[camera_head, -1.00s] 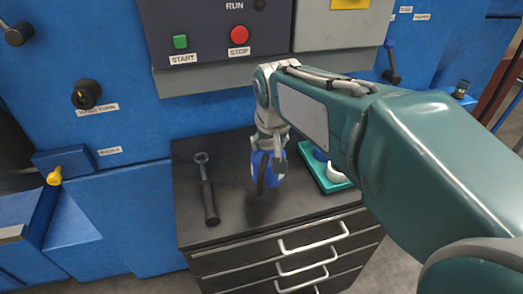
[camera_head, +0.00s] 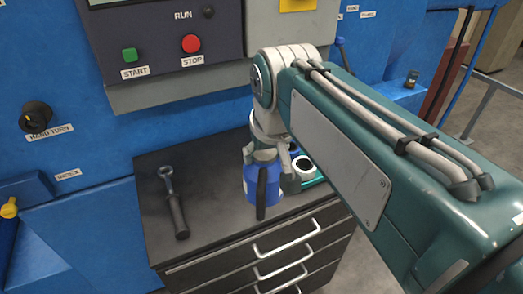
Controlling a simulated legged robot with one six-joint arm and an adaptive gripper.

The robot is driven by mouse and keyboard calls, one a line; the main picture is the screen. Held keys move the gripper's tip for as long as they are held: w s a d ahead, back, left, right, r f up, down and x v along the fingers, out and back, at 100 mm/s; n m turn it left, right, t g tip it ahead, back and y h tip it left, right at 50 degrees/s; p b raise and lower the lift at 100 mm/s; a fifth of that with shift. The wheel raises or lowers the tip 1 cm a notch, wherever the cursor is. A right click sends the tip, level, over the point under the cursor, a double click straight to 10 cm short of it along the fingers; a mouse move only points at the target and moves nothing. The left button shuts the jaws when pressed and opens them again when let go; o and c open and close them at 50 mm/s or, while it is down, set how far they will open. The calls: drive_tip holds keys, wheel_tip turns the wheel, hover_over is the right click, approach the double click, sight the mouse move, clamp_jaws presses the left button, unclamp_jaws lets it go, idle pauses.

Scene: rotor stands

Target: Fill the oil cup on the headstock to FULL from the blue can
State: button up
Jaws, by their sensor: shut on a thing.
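My gripper (camera_head: 264,157) is shut on the blue can (camera_head: 249,188) and holds it upright, over or just above the dark top of the drawer cabinet. A black upright part, perhaps the can's handle, shows on its near side. The fingertips are partly hidden by the can and the wrist. A small dark cup-like fitting (camera_head: 412,78), which may be the oil cup, stands on a blue ledge at the upper right, well apart from the can. Its oil level and marks are too small to read.
The START/STOP panel (camera_head: 165,45) overhangs the cabinet's back.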

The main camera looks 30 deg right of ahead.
drive_tip(key=c, duration=0.4)
drive_tip(key=shift+r, duration=2.05)
drive_tip(key=shift+f, duration=0.1)
